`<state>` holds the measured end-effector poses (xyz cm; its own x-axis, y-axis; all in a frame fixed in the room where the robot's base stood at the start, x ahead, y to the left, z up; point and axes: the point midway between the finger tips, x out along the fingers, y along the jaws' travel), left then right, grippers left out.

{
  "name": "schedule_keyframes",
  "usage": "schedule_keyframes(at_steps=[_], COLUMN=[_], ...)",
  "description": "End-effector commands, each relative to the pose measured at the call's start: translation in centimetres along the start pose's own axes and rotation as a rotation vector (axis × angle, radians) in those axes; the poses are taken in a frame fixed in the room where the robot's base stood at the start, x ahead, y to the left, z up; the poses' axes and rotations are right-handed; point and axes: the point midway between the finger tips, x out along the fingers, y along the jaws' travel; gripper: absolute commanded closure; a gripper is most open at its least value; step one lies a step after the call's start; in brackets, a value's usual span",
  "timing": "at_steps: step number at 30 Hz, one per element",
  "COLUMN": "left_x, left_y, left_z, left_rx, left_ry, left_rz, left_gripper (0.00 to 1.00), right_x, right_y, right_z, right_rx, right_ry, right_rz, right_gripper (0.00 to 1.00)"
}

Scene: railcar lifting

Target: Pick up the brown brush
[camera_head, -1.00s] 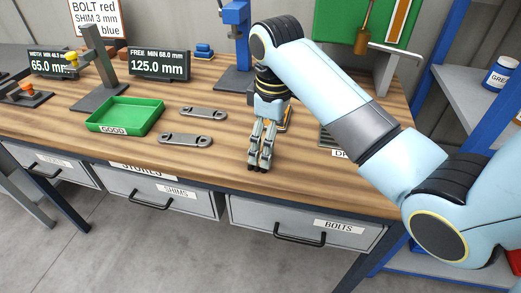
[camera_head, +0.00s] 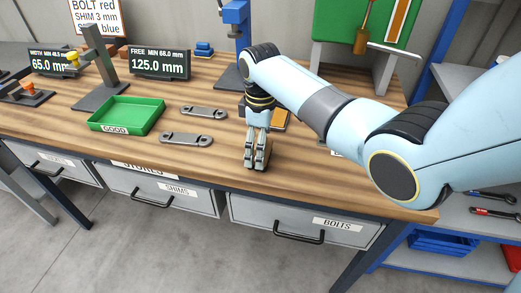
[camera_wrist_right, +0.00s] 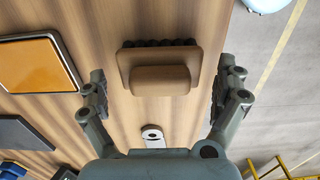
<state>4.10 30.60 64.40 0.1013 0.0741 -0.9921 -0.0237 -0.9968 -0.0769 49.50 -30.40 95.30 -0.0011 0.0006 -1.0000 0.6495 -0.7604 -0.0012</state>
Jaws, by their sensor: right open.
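The brown brush (camera_wrist_right: 160,78) shows in the right wrist view as a brown block with a row of dark bristles along its far edge. It lies over the wooden bench, between the two spread fingers of my right gripper (camera_wrist_right: 165,80), with a gap on each side. In the head view my right gripper (camera_head: 256,163) points down over the front part of the bench, and I cannot make out the brush there; the gripper seems to hide it. My left gripper is not in view.
An orange-topped pad (camera_wrist_right: 40,65) lies beside the brush. Grey metal links (camera_head: 186,139) and a green tray (camera_head: 127,115) marked GOOD lie left of the gripper. A blue stand (camera_head: 237,40) rises behind. The bench front edge, above drawers (camera_head: 305,218), is close.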

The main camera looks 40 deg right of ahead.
Motion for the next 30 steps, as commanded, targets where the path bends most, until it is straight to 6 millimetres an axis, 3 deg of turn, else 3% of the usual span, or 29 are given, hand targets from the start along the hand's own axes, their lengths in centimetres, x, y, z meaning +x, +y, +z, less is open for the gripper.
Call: schedule_keyframes(at_steps=[9, 21, 30], left_x=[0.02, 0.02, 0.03], left_y=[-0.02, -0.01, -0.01], left_z=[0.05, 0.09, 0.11], left_rx=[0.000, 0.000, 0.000], left_ry=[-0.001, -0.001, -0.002], left_rz=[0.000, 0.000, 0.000], left_gripper=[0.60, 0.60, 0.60], right_x=[0.69, 0.66, 0.45], right_y=[-0.01, -0.02, 0.02], right_z=[-0.02, -0.02, -0.06], right_rx=[0.000, 0.000, 0.000], right_ry=[0.001, 0.001, 0.002], right_rz=[0.001, 0.001, 0.002], right_gripper=[0.01, 0.54, 0.55])
